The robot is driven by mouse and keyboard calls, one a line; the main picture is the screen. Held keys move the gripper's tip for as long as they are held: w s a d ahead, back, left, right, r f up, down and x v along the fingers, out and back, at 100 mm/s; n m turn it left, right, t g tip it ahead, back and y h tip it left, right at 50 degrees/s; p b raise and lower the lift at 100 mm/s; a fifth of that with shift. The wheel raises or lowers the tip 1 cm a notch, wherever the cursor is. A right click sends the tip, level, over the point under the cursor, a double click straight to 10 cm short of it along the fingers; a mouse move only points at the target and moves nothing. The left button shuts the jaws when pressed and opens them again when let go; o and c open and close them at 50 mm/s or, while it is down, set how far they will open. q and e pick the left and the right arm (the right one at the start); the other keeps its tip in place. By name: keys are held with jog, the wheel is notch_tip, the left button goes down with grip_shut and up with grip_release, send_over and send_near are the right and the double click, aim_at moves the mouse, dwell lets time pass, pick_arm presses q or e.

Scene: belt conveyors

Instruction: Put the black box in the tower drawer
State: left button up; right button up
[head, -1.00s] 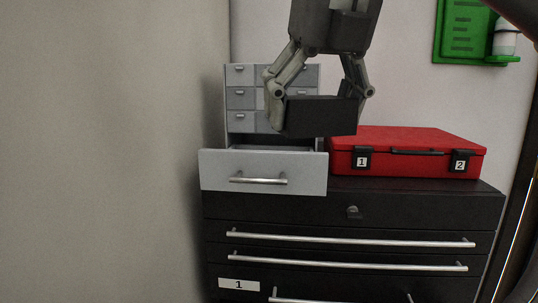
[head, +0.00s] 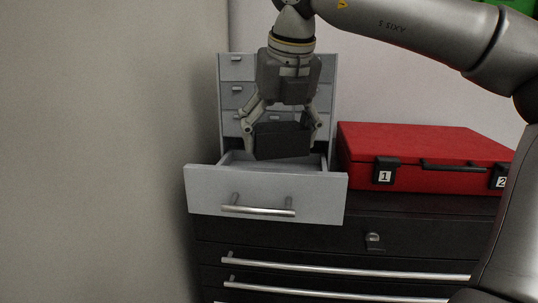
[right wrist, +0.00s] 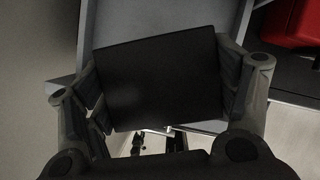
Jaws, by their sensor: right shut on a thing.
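The black box (head: 281,141) is between the fingers of my right gripper (head: 283,128), which is shut on it. In the right wrist view the black box (right wrist: 162,82) fills the space between the two fingers. The grey tower (head: 230,70) stands on the black cabinet, and its large bottom drawer (head: 240,193) is pulled open. In the head view the box overlaps the drawer's opening, just behind and above its front panel; the drawer also shows in the right wrist view (right wrist: 140,18). How far the box is above the drawer floor cannot be told. My left gripper is not in view.
A red case (head: 430,148) with labels 1 and 2 lies on the black cabinet (head: 330,236), right of the tower. The cabinet has long metal handles. A plain wall is at left. My right arm reaches across the upper right.

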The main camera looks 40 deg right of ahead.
jog(key=w+f, duration=0.1)
jog(key=w+f+p, duration=0.1)
jog(key=f, duration=0.1)
jog(key=shift+w+d, duration=0.15)
jog(key=shift+d, duration=0.2)
jog(key=shift+w+f, duration=0.1)
jog(key=shift+f, duration=0.05)
jog(key=x, duration=0.3)
jog(key=shift+a+f+p, duration=0.15)
jog(key=shift+f+p, duration=0.25)
jog(key=shift+f, duration=0.1)
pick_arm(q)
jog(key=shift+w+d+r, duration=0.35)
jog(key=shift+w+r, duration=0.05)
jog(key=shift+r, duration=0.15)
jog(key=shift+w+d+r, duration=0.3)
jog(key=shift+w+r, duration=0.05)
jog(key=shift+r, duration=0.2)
pick_arm(e)
jog(key=shift+s, duration=0.25)
jog(key=shift+a+f, duration=0.1)
jog(key=o, duration=1.1)
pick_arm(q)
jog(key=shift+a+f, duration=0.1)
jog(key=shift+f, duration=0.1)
pick_arm(e)
jog(key=shift+o, duration=0.2)
